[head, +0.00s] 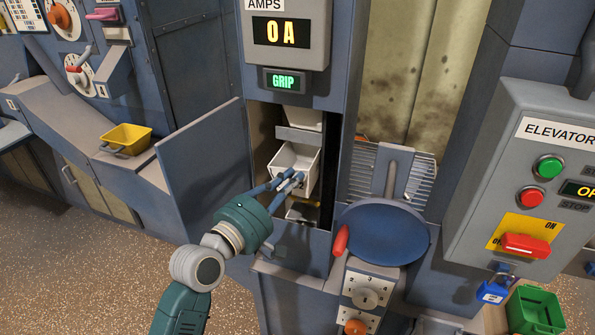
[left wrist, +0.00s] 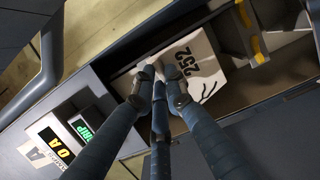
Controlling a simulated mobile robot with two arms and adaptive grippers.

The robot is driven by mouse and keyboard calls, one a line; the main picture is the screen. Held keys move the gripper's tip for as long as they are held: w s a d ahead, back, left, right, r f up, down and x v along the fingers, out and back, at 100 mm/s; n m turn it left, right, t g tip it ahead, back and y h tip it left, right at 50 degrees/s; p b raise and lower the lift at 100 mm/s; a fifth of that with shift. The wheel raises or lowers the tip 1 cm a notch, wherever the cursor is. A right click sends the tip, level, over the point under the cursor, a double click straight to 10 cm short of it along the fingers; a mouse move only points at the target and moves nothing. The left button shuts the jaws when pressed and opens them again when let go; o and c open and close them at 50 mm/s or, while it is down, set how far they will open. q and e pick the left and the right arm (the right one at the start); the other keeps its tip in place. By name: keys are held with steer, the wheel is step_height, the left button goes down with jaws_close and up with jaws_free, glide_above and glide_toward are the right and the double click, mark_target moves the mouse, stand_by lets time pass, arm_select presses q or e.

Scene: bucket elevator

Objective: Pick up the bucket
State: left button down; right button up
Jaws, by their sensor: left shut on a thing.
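A white bucket (head: 297,158) sits in the open hatch of the blue elevator casing. In the left wrist view the white bucket (left wrist: 215,62) carries a dark number that looks like 252. My left gripper (head: 298,178) reaches into the hatch from the left. Its blue fingers are shut on the bucket's near side, and in the left wrist view the fingertips (left wrist: 160,80) are close together at the bucket's edge. The fingers hide part of the bucket's front. My right gripper is in neither view.
The open hatch door (head: 205,165) stands left of the opening. A lit GRIP sign (head: 285,81) and a 0 A display (head: 281,32) are above. A blue round plate (head: 382,234) is at the right. A yellow scoop (head: 127,138) and a green bin (head: 535,310) stand farther out.

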arm_select(q)
steer(key=s+a, duration=0.2)
steer(key=s, duration=0.5)
steer(key=s+a+b, duration=0.1)
steer(key=s+a, duration=0.1)
steer(key=s, duration=0.5)
steer(key=shift+s+a, duration=0.35)
steer(key=shift+s, duration=0.05)
